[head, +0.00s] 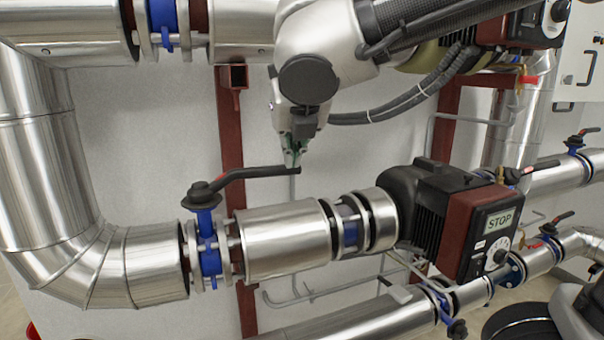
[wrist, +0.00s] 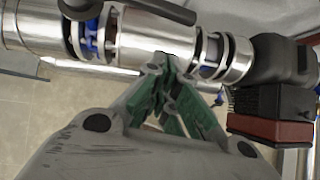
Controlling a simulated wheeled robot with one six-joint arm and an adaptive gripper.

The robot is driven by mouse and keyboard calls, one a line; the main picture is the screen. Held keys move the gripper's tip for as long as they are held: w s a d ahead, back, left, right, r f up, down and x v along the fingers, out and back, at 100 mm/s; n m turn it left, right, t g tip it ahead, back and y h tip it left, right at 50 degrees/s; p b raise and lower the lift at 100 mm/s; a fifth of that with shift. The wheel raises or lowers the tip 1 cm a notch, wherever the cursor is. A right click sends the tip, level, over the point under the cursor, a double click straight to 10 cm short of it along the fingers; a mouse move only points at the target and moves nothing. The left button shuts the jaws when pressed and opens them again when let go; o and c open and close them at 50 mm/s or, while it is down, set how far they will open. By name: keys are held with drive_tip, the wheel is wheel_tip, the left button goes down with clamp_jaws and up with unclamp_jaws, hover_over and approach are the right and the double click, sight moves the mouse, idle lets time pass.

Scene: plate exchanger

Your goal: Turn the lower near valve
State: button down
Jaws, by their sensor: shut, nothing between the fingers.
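The valve (head: 207,250) is a blue body on the lower silver pipe in the head view. Its black lever handle (head: 255,173) runs from a round hub to the right, along the pipe. My gripper (head: 291,163) points down at the free end of the lever, close beside or touching it; I cannot tell which. In the wrist view my gripper (wrist: 168,68) has its green fingers together and empty. The lever (wrist: 160,10) crosses the top edge there, and the blue valve body (wrist: 90,38) shows at upper left.
A rust-red post (head: 230,130) stands behind. An upper silver pipe (head: 70,30) runs above. More small valves (head: 575,142) are at the right. A white wall lies behind.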

sight(279, 173)
drive_tip(key=w+a+r+x, duration=0.1)
drive_tip(key=w+r+x, duration=0.1)
drive_tip(key=x, duration=1.1)
drive_tip(key=shift+w+a, duration=0.1)
drive_tip(key=shift+w, duration=0.1)
drive_tip(key=shift+w, duration=1.25)
